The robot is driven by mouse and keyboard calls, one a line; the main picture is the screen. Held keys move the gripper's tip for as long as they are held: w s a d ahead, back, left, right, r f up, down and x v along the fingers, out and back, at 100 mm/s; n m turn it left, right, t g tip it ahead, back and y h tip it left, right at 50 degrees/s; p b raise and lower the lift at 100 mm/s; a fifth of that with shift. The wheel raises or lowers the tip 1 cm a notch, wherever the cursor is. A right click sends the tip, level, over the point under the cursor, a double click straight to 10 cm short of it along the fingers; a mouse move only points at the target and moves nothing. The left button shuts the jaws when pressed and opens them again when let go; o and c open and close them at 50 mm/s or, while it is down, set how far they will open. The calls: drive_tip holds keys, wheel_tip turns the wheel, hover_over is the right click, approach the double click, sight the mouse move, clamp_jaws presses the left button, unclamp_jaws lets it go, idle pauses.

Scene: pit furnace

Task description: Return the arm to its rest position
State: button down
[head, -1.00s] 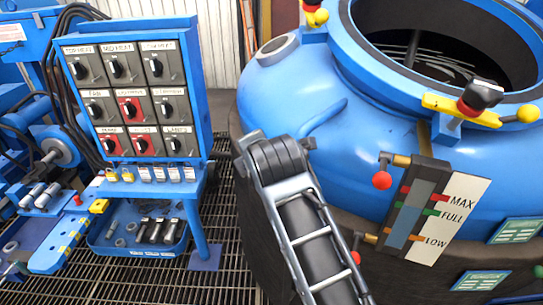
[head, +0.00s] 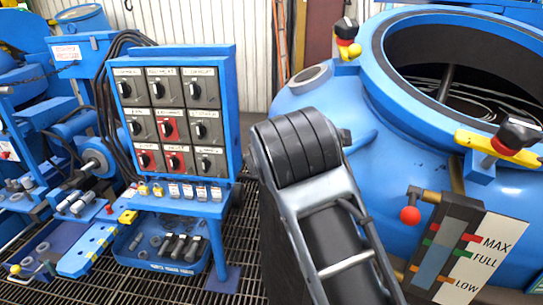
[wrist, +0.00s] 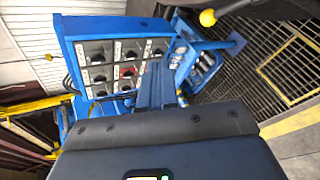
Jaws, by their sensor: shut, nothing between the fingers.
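My arm (head: 335,235) fills the lower middle of the head view, with its dark rounded joint at the top. It reaches up in front of the gap between the switch panel and the blue furnace vessel. My gripper (wrist: 158,128) shows as a dark body across the bottom of the wrist view, shut and empty. It touches nothing that I can see. In the head view the gripper is hidden or outside the picture.
The blue switch panel (head: 235,105) stands left of my arm, above a blue tool tray (head: 150,264). The blue vessel (head: 385,160) is close on the right, with a red-knobbed valve (head: 410,215) and level gauge (head: 447,245). Dark grating (head: 130,285) covers the floor.

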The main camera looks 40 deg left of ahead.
idle(0.3)
drive_tip(key=s+d+f+m+t+h, duration=0.1)
drive_tip(key=s+d+f+m, duration=0.3)
drive_tip(key=d+f+m, duration=0.4)
drive_tip(key=s+d+f+m+t, duration=0.2)
drive_tip(key=s+d+f+m, duration=0.2)
drive_tip(key=d+f, duration=0.5)
drive_tip(key=s+d+f+m+t+h, duration=0.1)
drive_tip(key=s+d+f+m, duration=0.4)
drive_tip(key=d, duration=0.6)
drive_tip(key=s+d+m+t+h, duration=0.25)
drive_tip(key=s+d+m, duration=0.55)
drive_tip(key=s+d, duration=0.45)
drive_tip(key=s+d+r+m+h, duration=0.4)
drive_tip(key=s+d+r+m, duration=0.2)
drive_tip(key=s+d, duration=0.4)
drive_tip(key=shift+s+d+r, duration=0.3)
drive_tip(key=shift+s+r, duration=0.25)
drive_tip(key=shift+r, duration=0.05)
